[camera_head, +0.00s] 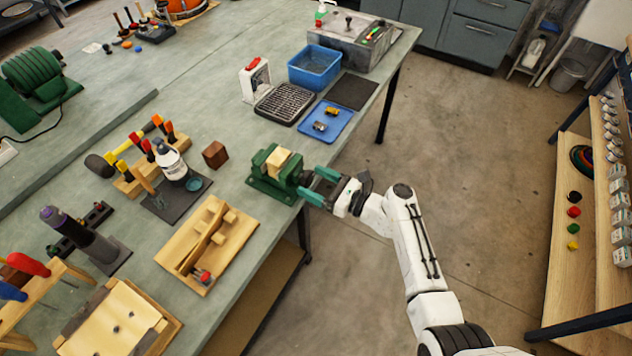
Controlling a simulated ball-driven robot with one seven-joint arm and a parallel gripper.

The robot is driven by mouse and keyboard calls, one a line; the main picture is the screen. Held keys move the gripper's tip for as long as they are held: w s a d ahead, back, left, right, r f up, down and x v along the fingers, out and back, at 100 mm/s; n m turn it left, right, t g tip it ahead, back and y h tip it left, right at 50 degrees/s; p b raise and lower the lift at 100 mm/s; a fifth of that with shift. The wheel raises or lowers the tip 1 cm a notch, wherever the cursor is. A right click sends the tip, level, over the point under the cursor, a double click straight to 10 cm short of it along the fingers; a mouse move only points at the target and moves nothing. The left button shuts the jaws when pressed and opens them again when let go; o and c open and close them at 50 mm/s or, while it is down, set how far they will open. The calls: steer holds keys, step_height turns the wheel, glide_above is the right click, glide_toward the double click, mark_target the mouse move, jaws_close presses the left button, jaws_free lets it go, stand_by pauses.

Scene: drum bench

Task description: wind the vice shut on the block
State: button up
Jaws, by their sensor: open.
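The green vice (268,188) stands at the right edge of the bench. A light wooden block (278,161) sits upright between its jaws; whether the jaws touch it on both sides is too small to tell. My gripper (312,186) is at the vice's outer right end, past the bench edge, with its green fingers apart. The vice's handle is mostly hidden by the fingers, and I cannot tell whether they touch it.
A dark brown cube (215,154) stands left of the vice. A wooden fixture (207,243) lies in front. A blue tray (326,122), a black grate (286,102) and a blue bin (314,67) are farther back.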

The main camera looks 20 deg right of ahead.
steer(key=b+v, duration=0.1)
steer(key=v, duration=0.9)
steer(key=shift+s+d, duration=0.15)
steer(key=shift+s, duration=0.05)
steer(key=shift+f, duration=0.1)
steer(key=w+a+m+b, duration=0.2)
steer(key=w+m+b, duration=0.1)
steer(key=m, duration=0.9)
steer(key=w+a+m+b, duration=0.2)
steer(key=m+b, duration=0.3)
steer(key=m, duration=0.7)
steer(key=w+a+m+b, duration=0.2)
steer(key=w+m+b, duration=0.2)
steer(key=m, duration=0.8)
steer(key=shift+a+r+b, duration=0.25)
steer(key=shift+a+b, duration=0.05)
steer(key=shift+b, duration=0.3)
